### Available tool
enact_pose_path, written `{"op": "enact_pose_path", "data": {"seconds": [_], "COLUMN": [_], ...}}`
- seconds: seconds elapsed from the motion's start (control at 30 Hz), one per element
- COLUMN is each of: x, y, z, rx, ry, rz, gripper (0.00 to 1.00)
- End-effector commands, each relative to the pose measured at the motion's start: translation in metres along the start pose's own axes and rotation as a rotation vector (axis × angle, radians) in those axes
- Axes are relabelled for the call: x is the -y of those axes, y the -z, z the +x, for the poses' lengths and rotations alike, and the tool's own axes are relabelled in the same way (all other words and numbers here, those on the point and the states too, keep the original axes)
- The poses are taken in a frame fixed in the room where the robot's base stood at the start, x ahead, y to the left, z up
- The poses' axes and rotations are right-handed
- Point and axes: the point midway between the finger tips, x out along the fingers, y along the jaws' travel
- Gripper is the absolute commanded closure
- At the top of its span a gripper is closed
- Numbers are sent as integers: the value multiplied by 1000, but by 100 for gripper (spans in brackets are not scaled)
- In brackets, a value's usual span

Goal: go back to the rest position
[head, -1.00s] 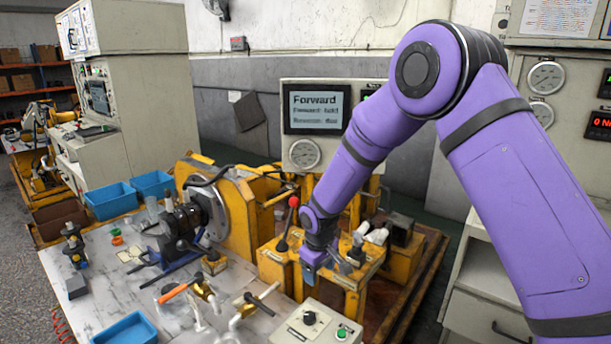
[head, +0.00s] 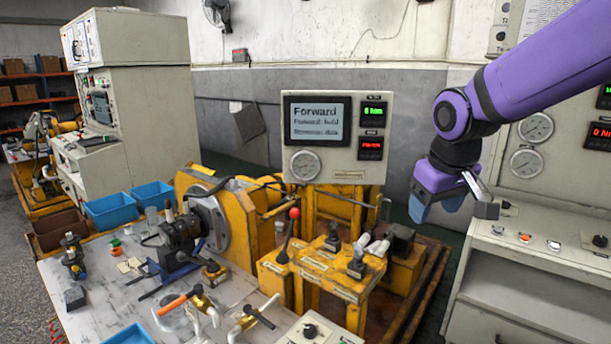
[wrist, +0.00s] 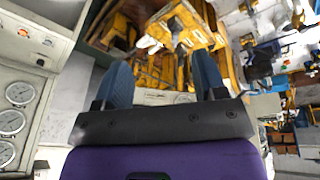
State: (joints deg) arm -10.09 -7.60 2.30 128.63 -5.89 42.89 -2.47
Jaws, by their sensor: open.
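My purple arm reaches in from the upper right of the head view. My gripper (head: 436,207) hangs in the air right of the display panel (head: 336,137), in front of the grey wall and left of the control cabinet. In the wrist view its two blue fingers (wrist: 163,82) stand wide apart with nothing between them. The red-knobbed lever (head: 292,226) and the black levers (head: 333,240) on the yellow valve block (head: 318,270) stand free, apart from my gripper. The panel screen reads "Forward".
The control cabinet (head: 540,265) with gauges stands close on the right. Open air surrounds my gripper above the yellow rig.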

Motion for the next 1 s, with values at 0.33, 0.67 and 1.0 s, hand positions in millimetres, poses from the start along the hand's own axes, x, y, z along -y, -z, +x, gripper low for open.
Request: {"op": "enact_pose_path", "data": {"seconds": [0.33, 0.67, 1.0], "x": [-19, -18, -14], "y": [-88, -167, -192], "z": [-66, -96, -100], "rx": [-80, -149, -170], "ry": [-14, -14, -12], "rz": [160, 291, 331], "gripper": [36, 36, 36]}}
